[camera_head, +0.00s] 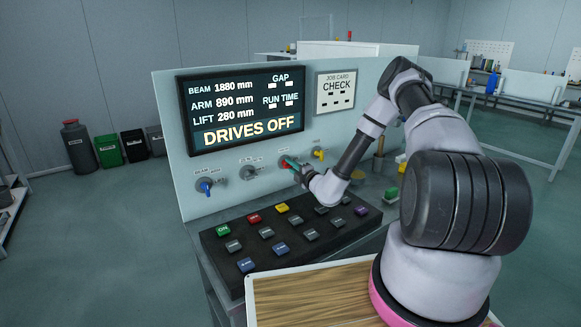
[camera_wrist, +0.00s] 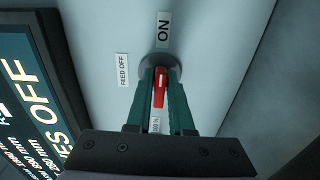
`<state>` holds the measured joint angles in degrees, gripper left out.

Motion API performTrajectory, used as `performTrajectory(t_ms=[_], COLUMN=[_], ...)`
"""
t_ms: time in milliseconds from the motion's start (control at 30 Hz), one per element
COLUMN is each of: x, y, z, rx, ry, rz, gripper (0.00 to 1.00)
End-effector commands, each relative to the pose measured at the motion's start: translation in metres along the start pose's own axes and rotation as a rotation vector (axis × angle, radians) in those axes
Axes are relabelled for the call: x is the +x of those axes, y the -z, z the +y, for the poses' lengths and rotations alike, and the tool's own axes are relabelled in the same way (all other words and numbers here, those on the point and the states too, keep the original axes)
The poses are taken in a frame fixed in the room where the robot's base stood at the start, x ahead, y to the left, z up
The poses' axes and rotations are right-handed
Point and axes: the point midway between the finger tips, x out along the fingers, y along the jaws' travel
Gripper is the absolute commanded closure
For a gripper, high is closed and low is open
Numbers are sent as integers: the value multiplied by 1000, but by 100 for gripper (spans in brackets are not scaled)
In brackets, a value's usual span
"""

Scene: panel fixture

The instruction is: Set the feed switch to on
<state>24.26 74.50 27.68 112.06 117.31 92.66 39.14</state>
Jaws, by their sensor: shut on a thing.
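The feed switch is a red lever handle on a round grey base on the upright panel. In the head view the red handle (camera_head: 286,160) shows at the tips of my gripper (camera_head: 295,166). In the wrist view my gripper (camera_wrist: 160,76) has its two green fingers shut on the red handle (camera_wrist: 159,92), one on each side. The handle lies lengthwise in line with the ON label (camera_wrist: 163,29) above it in that view. The FEED OFF label (camera_wrist: 123,70) is off to its left.
The display (camera_head: 247,132) reads DRIVES OFF. A blue-handled switch (camera_head: 206,187), a grey switch (camera_head: 249,173) and a yellow-handled one (camera_head: 319,154) are on the same panel. A black button console (camera_head: 290,235) juts out below. A wooden board (camera_head: 310,296) lies in front.

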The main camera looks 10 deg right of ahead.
Motion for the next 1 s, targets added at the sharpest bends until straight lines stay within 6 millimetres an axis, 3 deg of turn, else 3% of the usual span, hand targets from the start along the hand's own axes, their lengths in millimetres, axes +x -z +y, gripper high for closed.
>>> performTrajectory(t_ms=[67,100,133,567,1000], x=[-1,-1,-1,-9,-90], y=[0,0,0,0,0], z=[-2,-2,-2,-1,-1], rx=[0,0,0,0,2], ry=[4,4,4,3,4], rz=[1,1,0,0,-1], gripper=[100,65,55,55,55])
